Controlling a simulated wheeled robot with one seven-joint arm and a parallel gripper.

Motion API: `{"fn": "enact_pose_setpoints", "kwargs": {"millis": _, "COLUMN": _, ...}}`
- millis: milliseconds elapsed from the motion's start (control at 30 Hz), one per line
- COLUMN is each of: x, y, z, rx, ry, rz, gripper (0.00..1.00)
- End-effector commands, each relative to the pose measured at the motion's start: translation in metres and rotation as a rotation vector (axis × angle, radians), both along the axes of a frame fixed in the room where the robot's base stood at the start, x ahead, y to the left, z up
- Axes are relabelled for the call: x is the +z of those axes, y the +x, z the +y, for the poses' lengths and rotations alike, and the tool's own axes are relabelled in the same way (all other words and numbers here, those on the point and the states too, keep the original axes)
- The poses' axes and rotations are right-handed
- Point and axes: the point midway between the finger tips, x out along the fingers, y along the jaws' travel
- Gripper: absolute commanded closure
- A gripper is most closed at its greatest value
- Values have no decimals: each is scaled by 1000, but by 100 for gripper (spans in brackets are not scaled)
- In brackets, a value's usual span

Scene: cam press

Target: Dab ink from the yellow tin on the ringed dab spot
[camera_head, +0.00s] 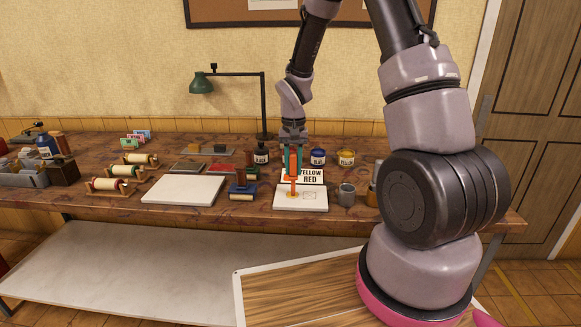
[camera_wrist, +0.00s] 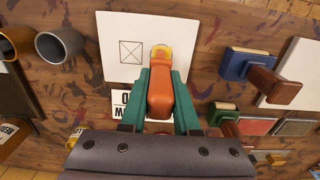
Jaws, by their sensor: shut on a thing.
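My gripper (camera_head: 292,168) is shut on an orange-brown dabber (camera_head: 293,187), its green fingers on both sides of the handle in the wrist view (camera_wrist: 160,100). The dabber stands upright over the white card (camera_head: 317,205), at its middle left in the head view. In the wrist view a yellow round edge (camera_wrist: 162,48) shows at the dabber's lower end; whether it is ink, a ring or the pad I cannot tell. A crossed square (camera_wrist: 131,52) is drawn beside it, apart from the dabber. Contact with the card is unclear. The yellow tin (camera_head: 347,159) stands behind right.
A sign reading YELLOW RED (camera_head: 312,177) stands just behind the card. A blue tin (camera_head: 318,157) and a dark tin (camera_head: 261,156) are at the back. A grey cup (camera_head: 346,195) is right of the card; a blue block with a brown handle (camera_head: 242,190) is left.

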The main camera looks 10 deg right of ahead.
Motion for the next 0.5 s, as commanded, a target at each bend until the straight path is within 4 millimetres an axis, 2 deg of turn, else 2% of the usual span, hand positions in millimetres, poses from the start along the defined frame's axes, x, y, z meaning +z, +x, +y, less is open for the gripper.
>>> {"fn": "enact_pose_setpoints", "kwargs": {"millis": 233, "x": 0, "y": -4, "z": -12, "rx": -2, "ry": -1, "rz": 0, "gripper": 100}}
{"fn": "enact_pose_setpoints", "kwargs": {"millis": 500, "x": 0, "y": -1, "z": -1, "rx": 1, "ry": -1, "rz": 1, "gripper": 100}}
